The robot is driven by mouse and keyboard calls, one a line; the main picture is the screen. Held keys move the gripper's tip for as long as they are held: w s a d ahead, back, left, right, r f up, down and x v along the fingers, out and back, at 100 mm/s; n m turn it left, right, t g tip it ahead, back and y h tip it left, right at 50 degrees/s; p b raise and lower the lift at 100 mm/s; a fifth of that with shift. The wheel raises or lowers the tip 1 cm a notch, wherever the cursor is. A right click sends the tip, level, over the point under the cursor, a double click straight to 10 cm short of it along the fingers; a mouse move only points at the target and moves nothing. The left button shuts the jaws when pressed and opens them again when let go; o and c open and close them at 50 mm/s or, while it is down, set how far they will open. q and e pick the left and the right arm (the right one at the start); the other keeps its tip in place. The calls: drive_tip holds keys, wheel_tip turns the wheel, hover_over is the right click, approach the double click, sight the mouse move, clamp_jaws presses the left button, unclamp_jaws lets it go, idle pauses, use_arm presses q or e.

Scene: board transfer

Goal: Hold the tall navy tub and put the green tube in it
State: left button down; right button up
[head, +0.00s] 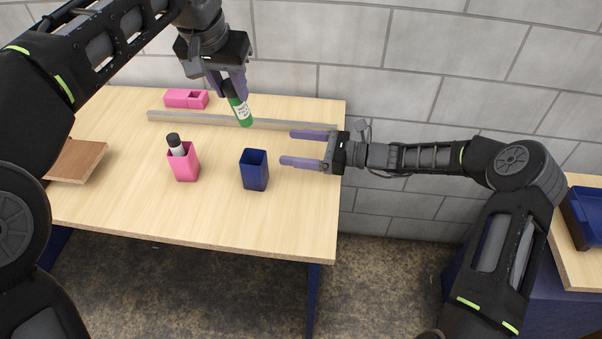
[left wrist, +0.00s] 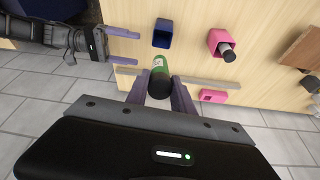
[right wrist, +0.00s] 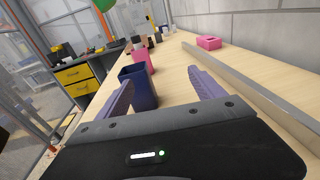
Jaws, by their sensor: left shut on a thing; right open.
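The tall navy tub (head: 254,172) stands upright and open on the table, and it also shows in the left wrist view (left wrist: 162,38) and the right wrist view (right wrist: 143,88). My left gripper (head: 232,84) is shut on the green tube (head: 241,111), which has a black cap and a white label. It holds the tube tilted above the table, behind the navy tub; the tube also shows in the left wrist view (left wrist: 159,70). My right gripper (head: 305,149) is open and empty, to the right of the navy tub, its fingers pointing toward it without touching it.
A pink tub (head: 184,164) with a black-capped tube (head: 175,144) in it stands left of the navy tub. A pink block-like container (head: 186,98) lies at the back. A grey rail (head: 185,119) crosses the table's rear. A brown board (head: 78,161) is at the left.

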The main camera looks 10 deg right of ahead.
use_arm(q)
drive_tip(key=shift+d, duration=0.15)
use_arm(e)
drive_tip(key=y, duration=0.1)
approach(266, 169)
drive_tip(key=shift+w+a+r+n+g, duration=0.15)
drive_tip(key=shift+a+r+n+g, duration=0.15)
drive_tip(key=shift+a+n, duration=0.1)
drive_tip(key=x, duration=1.2)
drive_tip(key=c, duration=1.4)
use_arm(q)
wheel_tip(266, 169, down, 13)
use_arm(e)
drive_tip(key=shift+c, duration=0.2)
idle(0.6)
use_arm(q)
drive_tip(key=c, duration=1)
unclamp_jaws()
